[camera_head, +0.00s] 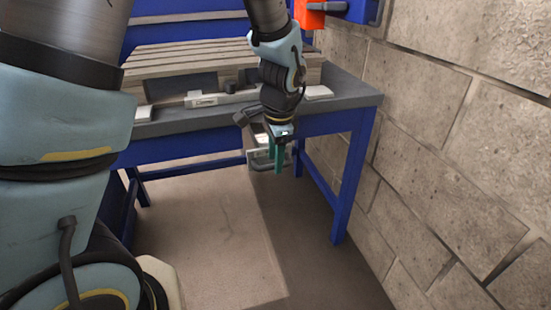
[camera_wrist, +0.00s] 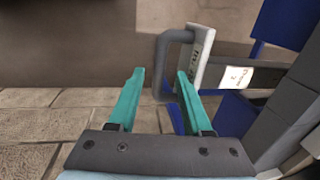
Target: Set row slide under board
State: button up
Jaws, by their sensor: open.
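A pale plate with printed marks and a grey loop handle, which may be the row slide, is at the workbench's front in the head view (camera_head: 258,140). In the wrist view its pale face (camera_wrist: 203,45) stands right of centre. Its handle (camera_wrist: 161,55) reaches left, with its outer bar between my fingertips in the picture. My gripper (camera_head: 275,171) points down in front of the bench, its teal fingers apart and empty. In the wrist view my gripper (camera_wrist: 160,73) has its right finger overlapping the handle; I cannot tell whether they touch. The slatted wooden boards (camera_head: 185,60) lie on the bench.
The blue workbench (camera_head: 345,200) has a dark grey top. Pale labelled pieces lie along its front, one at the middle (camera_head: 205,99) and one at the right (camera_head: 318,92). A block wall (camera_head: 470,130) closes the right side. The floor (camera_head: 215,230) in front is clear.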

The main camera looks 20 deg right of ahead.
notch_tip(320, 180, up, 10)
jog(key=s, duration=0.2)
jog(key=shift+p, duration=0.35)
jog(key=shift+w+a, duration=0.1)
jog(key=shift+a, duration=0.05)
